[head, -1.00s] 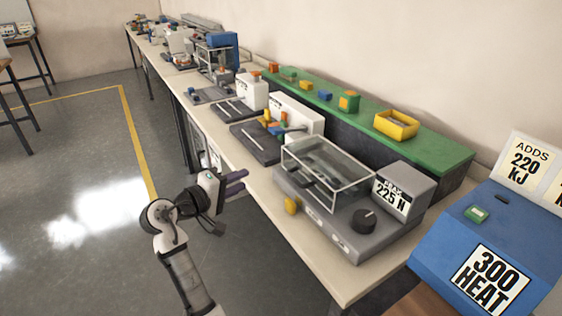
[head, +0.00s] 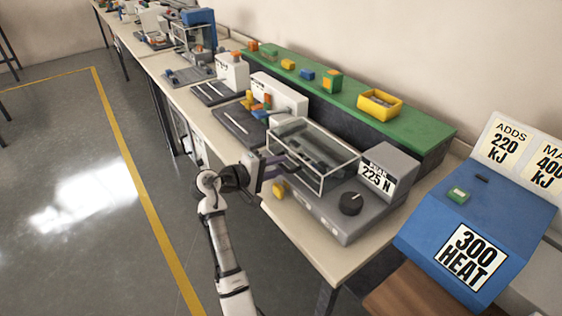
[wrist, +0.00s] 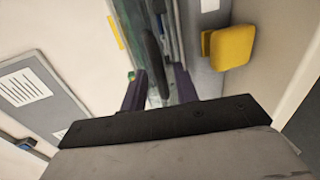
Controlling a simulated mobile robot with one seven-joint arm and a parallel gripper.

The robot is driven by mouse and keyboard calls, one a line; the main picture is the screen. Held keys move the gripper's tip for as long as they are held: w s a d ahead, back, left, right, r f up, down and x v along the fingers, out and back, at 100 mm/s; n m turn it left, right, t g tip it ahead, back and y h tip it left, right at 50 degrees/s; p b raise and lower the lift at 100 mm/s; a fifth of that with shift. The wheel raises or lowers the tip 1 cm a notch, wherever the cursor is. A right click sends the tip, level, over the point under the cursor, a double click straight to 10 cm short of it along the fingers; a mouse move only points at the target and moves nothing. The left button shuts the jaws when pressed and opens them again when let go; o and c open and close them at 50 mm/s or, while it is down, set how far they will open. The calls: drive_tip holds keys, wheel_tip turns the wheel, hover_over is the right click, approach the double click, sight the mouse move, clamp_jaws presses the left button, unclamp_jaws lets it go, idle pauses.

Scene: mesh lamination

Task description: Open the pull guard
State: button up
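The pull guard (head: 318,146) is a clear box with a pale frame. It sits closed over the grey pull tester (head: 345,222), whose label reads 225 N. My gripper (head: 286,161) reaches the guard's left front side from the left. In the wrist view my gripper (wrist: 158,88) has its two dark fingers apart. A dark bar (wrist: 154,62), which looks like the guard's handle, shows between or just beyond them. I cannot tell whether either finger touches it. A yellow knob (head: 279,190) is on the tester's front, and it also shows in the wrist view (wrist: 231,47).
A green shelf (head: 420,135) with a yellow bin (head: 380,104) runs behind. A blue console (head: 440,225) stands at the right. Other machines line the bench to the left. The floor at left is clear.

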drive_tip(key=shift+x, duration=0.9)
clamp_jaws()
